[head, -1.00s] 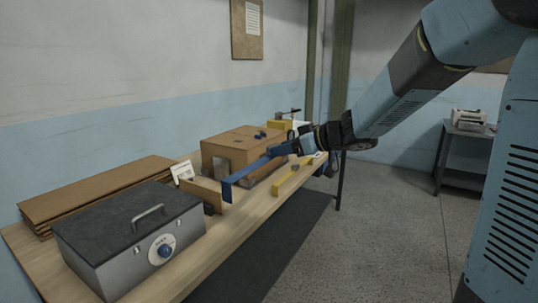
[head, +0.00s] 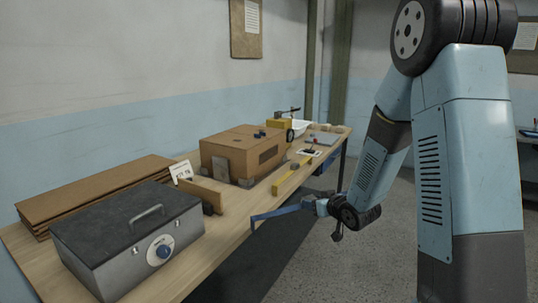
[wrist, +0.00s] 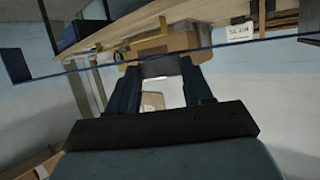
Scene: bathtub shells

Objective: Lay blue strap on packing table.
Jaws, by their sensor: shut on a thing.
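The blue strap (head: 276,213) is a thin, dark blue band with a short bent end. My gripper (head: 310,205) is shut on it near its right part in the head view. The strap appears beside the front edge of the packing table (head: 222,232), its free end close to that edge; I cannot tell whether they touch. In the wrist view the strap (wrist: 240,44) runs across the picture at my gripper's fingertips (wrist: 158,66), with dark pieces at both ends. The packing table is a long wooden top, partly covered with things.
A grey box with a black lid and dial (head: 128,235) and flat cardboard (head: 95,190) fill the near end. A cardboard box (head: 240,153), a yellow bar (head: 292,178) and a tape dispenser (head: 287,125) lie farther along. A bare strip runs along the table's front.

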